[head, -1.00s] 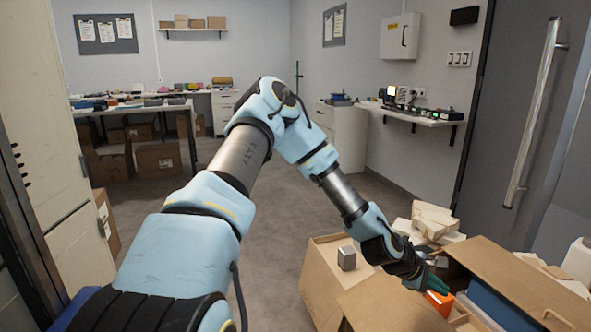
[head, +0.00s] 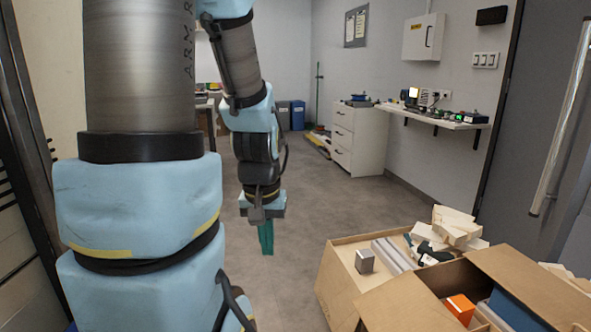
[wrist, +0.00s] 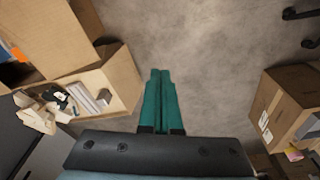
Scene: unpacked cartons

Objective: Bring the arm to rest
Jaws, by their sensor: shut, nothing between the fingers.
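My gripper (head: 265,238) hangs below my raised, folded arm in the head view, pointing down over bare floor to the left of the cartons. Its green fingers are together with nothing between them. In the wrist view the fingers (wrist: 160,100) lie side by side above the grey floor, clear of every object.
The wrist view shows another carton (wrist: 290,103) at right. The middle floor (head: 330,200) is free.

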